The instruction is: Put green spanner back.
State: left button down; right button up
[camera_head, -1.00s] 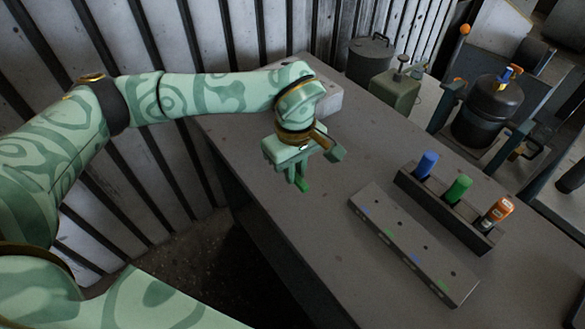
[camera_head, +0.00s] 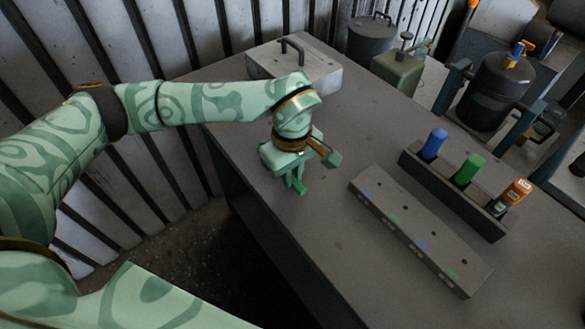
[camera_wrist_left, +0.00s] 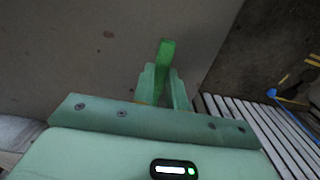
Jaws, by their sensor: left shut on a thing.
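My left gripper (camera_head: 297,186) is shut on the green spanner, above or near the left part of the grey bench. The spanner (camera_head: 301,188) shows as a short green piece below the fingers. In the left wrist view the spanner (camera_wrist_left: 166,58) is a green bar standing out between the two fingertips (camera_wrist_left: 165,85). Whether it touches the bench cannot be told. A long grey block (camera_head: 420,232) with several dark holes and blue and green marks lies to the right of the gripper, apart from it. My right gripper is not in view.
Behind the block stands a dark rack (camera_head: 447,196) with a blue (camera_head: 434,144), a green (camera_head: 468,169) and an orange (camera_head: 510,195) item. A grey box with a handle (camera_head: 322,72), a dark pot (camera_head: 370,38) and a green can (camera_head: 398,72) stand at the back. The bench between gripper and block is clear.

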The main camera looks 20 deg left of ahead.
pick_arm(q)
jog(key=shift+f, duration=0.55)
jog(key=c, duration=0.9)
grip_release()
jog(key=shift+o, duration=0.2)
notch_tip(320, 180, up, 8)
jog(key=p, duration=0.6)
